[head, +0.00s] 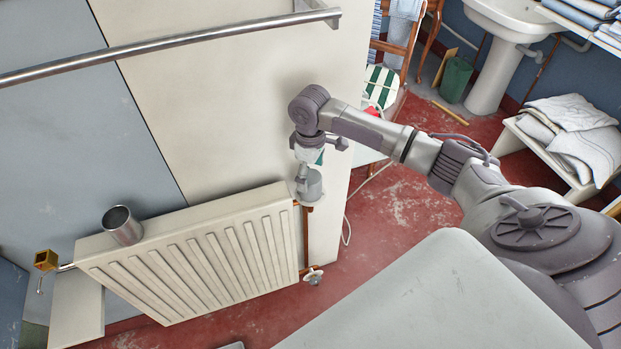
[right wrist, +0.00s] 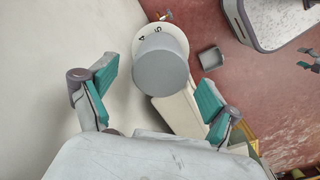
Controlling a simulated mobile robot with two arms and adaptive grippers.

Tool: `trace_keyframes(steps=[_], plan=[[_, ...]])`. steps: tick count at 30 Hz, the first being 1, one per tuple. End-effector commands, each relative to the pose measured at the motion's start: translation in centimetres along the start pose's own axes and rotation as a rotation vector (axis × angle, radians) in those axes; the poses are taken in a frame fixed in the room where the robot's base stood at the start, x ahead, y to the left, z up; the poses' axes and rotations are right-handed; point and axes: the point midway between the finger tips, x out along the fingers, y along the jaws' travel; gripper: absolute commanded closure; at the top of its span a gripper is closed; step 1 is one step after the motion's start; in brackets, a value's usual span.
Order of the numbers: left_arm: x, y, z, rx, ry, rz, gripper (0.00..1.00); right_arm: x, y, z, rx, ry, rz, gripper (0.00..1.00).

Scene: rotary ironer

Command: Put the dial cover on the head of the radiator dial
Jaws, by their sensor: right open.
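My right gripper (head: 308,160) is at the top right corner of the radiator, pointing down. In the right wrist view its two teal-padded fingers (right wrist: 157,92) are open, one on each side of the grey round dial cover (right wrist: 160,76), with a gap to each pad. The cover also shows in the head view (head: 312,190). A white dial (right wrist: 168,34) with the figures 4 and 5 shows at the cover's far edge. The cover appears to sit over the dial's head; how deeply is hidden. My left gripper (right wrist: 310,59) shows small at the right edge of the wrist view.
The white radiator (head: 200,255) stands against the wall, with a metal cup (head: 122,226) on its top left and a brass fitting (head: 46,260) beyond. A copper pipe (head: 305,238) runs down to a lower valve (head: 313,275). A metal rail (head: 170,47) crosses above. The red floor is largely clear.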

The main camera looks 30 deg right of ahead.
Motion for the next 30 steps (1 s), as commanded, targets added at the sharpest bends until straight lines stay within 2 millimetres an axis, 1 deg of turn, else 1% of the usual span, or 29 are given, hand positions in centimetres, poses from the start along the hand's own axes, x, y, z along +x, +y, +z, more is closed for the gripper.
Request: trace_keyframes(steps=[1,6,9,13,18,30], plan=[[-0.1,0.0,0.0,0.0,0.0,0.0,0.31,-1.3,0.1,-0.1,0.0,0.005,0.002,0.11],[-0.1,-0.1,0.0,0.001,0.0,-0.001,0.31,-5.2,0.1,-0.1,0.0,0.005,0.002,0.11],[-0.1,-0.1,0.0,0.001,0.0,-0.001,0.31,-7.0,0.0,-0.1,0.0,0.003,0.001,0.11],[-0.1,-0.2,0.0,0.001,0.0,-0.002,0.31,-8.8,0.0,-0.1,0.001,0.003,-0.001,0.11],[-0.1,-0.2,0.0,0.001,0.0,-0.002,0.31,-9.9,0.0,0.0,0.001,0.002,-0.001,0.11],[-0.1,-0.2,0.0,0.001,0.0,-0.002,0.31,-9.9,0.0,0.0,0.001,0.001,-0.001,0.11]])
